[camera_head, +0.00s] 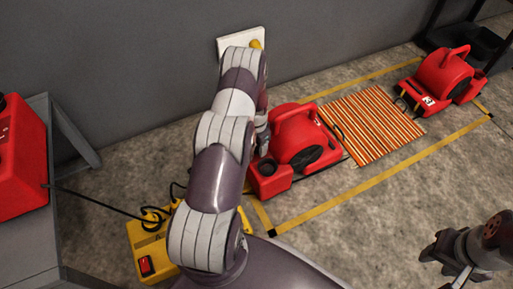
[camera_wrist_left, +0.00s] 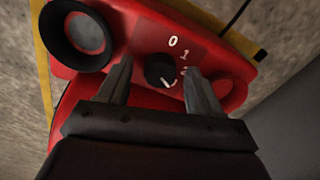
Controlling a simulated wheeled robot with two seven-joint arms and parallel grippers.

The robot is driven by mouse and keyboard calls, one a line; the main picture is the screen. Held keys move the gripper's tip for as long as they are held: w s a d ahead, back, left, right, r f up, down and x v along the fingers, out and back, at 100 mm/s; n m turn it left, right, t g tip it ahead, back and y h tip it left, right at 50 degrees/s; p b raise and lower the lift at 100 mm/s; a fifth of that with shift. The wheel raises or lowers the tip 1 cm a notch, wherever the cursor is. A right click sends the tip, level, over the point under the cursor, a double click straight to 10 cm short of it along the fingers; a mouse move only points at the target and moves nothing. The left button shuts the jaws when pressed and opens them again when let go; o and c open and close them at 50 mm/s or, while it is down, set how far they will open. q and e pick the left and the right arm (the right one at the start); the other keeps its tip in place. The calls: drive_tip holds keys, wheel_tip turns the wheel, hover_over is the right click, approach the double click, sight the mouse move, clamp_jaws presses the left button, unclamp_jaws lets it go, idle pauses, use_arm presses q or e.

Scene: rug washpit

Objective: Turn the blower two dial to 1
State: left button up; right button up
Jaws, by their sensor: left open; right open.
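A red blower (camera_head: 305,140) stands on the floor in the middle of the head view, and its red panel fills much of the left wrist view (camera_wrist_left: 130,45). A round black dial (camera_wrist_left: 160,70) sits on that panel, with white figures 0 and 1 beside it and another mark partly hidden by a finger. The dial's white line points to the picture's lower right, away from the 0. My left gripper (camera_wrist_left: 158,67) is open, one finger on each side of the dial; contact cannot be told. My right gripper (camera_head: 448,262) is open and empty at the lower right.
A second red blower (camera_head: 438,78) stands far right, beyond a striped rug (camera_head: 372,125). Yellow floor tape (camera_head: 345,197) surrounds them. A yellow box with a red switch (camera_head: 140,245) and cables lies at lower left. A grey table (camera_head: 40,235) carries a red machine (camera_head: 18,160).

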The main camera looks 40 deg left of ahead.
use_arm(q)
drive_tip(key=c, duration=1.1)
drive_tip(key=shift+o, duration=0.2)
drive_tip(key=shift+r, duration=0.1)
drive_tip(key=n+p, duration=0.2)
drive_tip(key=n, duration=0.1)
drive_tip(key=shift+r, duration=0.1)
drive_tip(key=n+p, duration=0.1)
drive_tip(key=n, duration=0.2)
drive_tip(key=shift+n+p, duration=0.3)
drive_tip(key=shift+p, duration=0.05)
drive_tip(key=n+p, duration=0.1)
drive_tip(key=n, duration=0.3)
drive_tip(key=shift+n+p, duration=0.35)
drive_tip(key=shift+n, duration=2.15)
